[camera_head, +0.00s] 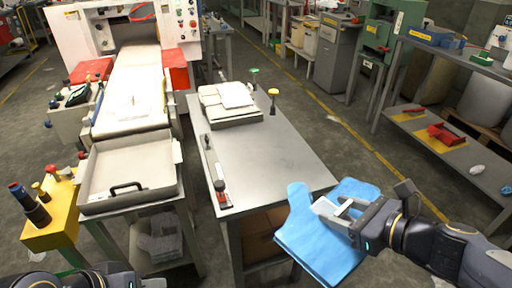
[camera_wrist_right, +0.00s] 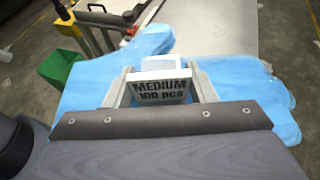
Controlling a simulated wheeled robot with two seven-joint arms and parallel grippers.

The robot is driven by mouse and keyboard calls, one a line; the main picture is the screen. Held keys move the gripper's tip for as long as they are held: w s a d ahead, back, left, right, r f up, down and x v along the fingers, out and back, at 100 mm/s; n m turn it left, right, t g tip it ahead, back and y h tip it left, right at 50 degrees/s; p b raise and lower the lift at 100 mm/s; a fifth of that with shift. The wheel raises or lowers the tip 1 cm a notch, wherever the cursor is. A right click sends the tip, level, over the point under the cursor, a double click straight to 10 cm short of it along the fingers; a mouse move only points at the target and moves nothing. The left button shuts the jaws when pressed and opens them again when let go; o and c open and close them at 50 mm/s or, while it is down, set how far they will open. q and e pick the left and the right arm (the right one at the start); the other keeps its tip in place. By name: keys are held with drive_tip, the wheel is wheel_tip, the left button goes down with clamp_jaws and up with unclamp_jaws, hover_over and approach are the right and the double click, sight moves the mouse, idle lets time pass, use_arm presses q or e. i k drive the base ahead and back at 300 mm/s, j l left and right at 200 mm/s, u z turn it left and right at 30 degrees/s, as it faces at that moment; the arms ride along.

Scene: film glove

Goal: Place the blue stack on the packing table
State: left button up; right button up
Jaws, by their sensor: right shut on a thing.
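The blue stack (camera_head: 310,245) is a flat, glove-shaped pile. In the head view it is at the near right corner of the grey packing table (camera_head: 255,150), partly overlapping the table's near edge in the picture. Whether it touches the table I cannot tell. My right gripper (camera_head: 342,211) is shut on the stack at a pale band or label. In the right wrist view the blue stack (camera_wrist_right: 150,45) spreads out to both sides of the fingers, and the label (camera_wrist_right: 160,88) between them reads "MEDIUM 100 pcs". My left arm shows only at the bottom left; its fingers are out of frame.
A pile of white sheets (camera_head: 230,102) lies at the table's far end. A red-tipped tool (camera_head: 221,192) lies along its left edge. The table's middle is clear.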

sight(268, 157)
drive_tip(key=i+j, duration=0.4)
drive_tip(key=j, duration=0.15)
drive_tip(key=i+j, duration=0.4)
drive_tip(key=j, duration=0.1)
